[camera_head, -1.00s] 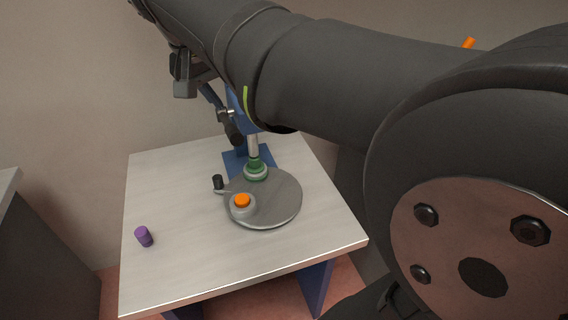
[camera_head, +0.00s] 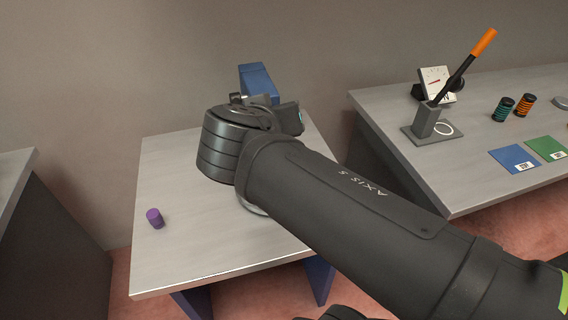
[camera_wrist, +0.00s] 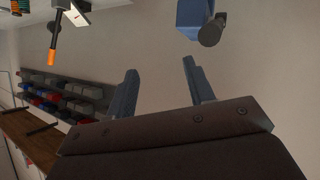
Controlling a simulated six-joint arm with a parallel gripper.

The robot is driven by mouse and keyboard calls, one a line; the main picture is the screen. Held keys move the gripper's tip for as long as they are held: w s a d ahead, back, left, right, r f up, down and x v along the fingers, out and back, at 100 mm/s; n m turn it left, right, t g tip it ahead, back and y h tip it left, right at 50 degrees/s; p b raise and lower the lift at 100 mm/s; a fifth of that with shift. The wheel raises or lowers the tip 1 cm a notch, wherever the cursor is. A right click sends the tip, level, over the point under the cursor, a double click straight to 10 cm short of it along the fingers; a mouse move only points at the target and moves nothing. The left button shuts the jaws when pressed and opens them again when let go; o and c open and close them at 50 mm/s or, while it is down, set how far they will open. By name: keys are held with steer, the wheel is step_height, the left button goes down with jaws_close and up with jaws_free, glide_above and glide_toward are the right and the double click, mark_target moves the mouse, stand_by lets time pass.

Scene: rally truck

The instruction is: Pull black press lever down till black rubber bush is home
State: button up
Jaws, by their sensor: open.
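My gripper (camera_wrist: 158,64) shows in the wrist view with its two blue-grey fingers apart and nothing between them. In the head view my arm and wrist cover the fingers. The blue press (camera_head: 259,82) stands at the back of the small table, with only its top showing. In the wrist view part of the blue press (camera_wrist: 190,14) is at the top edge. A dark round-ended grip, seemingly the black press lever (camera_wrist: 212,31), shows beside it, beyond my fingertips and apart from them. The black rubber bush cannot be made out; my arm covers the press's lower part.
A purple cylinder (camera_head: 155,218) stands on the small table (camera_head: 165,265) at the left.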

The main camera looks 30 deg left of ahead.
steer(key=s+d+f+n+g+y, duration=0.1)
steer(key=s+d+f+n+y, duration=0.1)
steer(key=s+f+y, duration=0.4)
step_height(320, 180, down, 3)
steer(key=shift+s+d+f+n+y, duration=0.2)
steer(key=shift+s+n+y, duration=0.1)
steer(key=shift+s+n, duration=0.55)
steer(key=w+a+r+m+h, duration=0.45)
steer(key=w+r+h, duration=0.5)
steer(key=r, duration=0.35)
steer(key=a+r+n+g+h, duration=0.25)
steer(key=a+r+g, duration=0.35)
steer(key=a+g, duration=0.35)
steer(key=shift+n, duration=0.35)
steer(key=w+f, duration=0.1)
steer(key=f, duration=0.4)
steer(key=w+d+f, duration=0.1)
steer(key=f, duration=0.5)
steer(key=w+d+f, duration=0.1)
steer(key=f, duration=0.4)
steer(key=shift+f, duration=0.3)
